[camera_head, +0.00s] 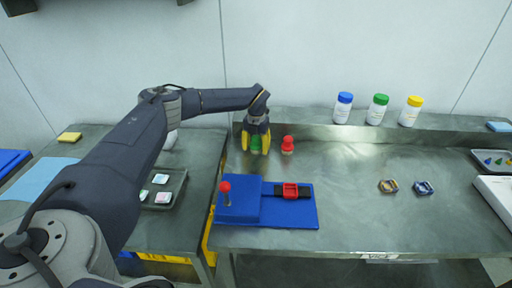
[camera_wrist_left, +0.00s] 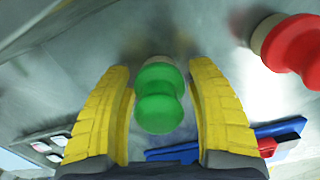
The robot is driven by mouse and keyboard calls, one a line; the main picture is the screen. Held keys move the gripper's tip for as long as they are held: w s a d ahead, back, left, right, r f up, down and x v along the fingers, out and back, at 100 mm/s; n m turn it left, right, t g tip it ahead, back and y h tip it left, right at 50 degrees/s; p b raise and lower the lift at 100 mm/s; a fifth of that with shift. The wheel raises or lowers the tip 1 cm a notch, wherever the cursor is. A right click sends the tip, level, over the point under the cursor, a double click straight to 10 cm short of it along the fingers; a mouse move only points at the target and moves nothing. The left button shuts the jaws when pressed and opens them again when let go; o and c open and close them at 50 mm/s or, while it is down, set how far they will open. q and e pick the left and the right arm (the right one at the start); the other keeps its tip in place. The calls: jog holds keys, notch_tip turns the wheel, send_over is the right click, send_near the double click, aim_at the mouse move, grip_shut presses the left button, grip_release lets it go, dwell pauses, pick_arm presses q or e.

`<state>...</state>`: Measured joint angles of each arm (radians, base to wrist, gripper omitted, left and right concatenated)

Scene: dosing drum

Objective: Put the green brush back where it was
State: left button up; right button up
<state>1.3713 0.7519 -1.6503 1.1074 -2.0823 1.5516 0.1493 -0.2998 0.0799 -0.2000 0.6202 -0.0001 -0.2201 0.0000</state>
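The green brush (camera_head: 256,145) stands on the right-hand metal table near its back-left corner, partly hidden by my gripper in the head view. In the left wrist view the green brush (camera_wrist_left: 160,98) shows its rounded green handle between two yellow fingers. My left gripper (camera_head: 256,143) is around it, with its fingers pointing down. In the wrist view the left gripper (camera_wrist_left: 160,80) is open, with a narrow gap beside the handle on both sides. A similar red brush (camera_head: 287,145) stands just to the right; it also shows in the wrist view (camera_wrist_left: 294,48). My right gripper is not in view.
A blue base (camera_head: 290,215) with a red-knobbed lever and a red part lies in front. Bottles with blue (camera_head: 343,108), green (camera_head: 377,110) and yellow (camera_head: 411,111) caps stand on the back ledge. A tray (camera_head: 168,195) lies left. The table's middle is clear.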

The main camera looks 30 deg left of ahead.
pick_arm(q)
jog(key=shift+r, duration=0.1)
notch_tip(320, 180, up, 12)
jog(key=shift+s+d+r, duration=0.1)
dwell(0.7)
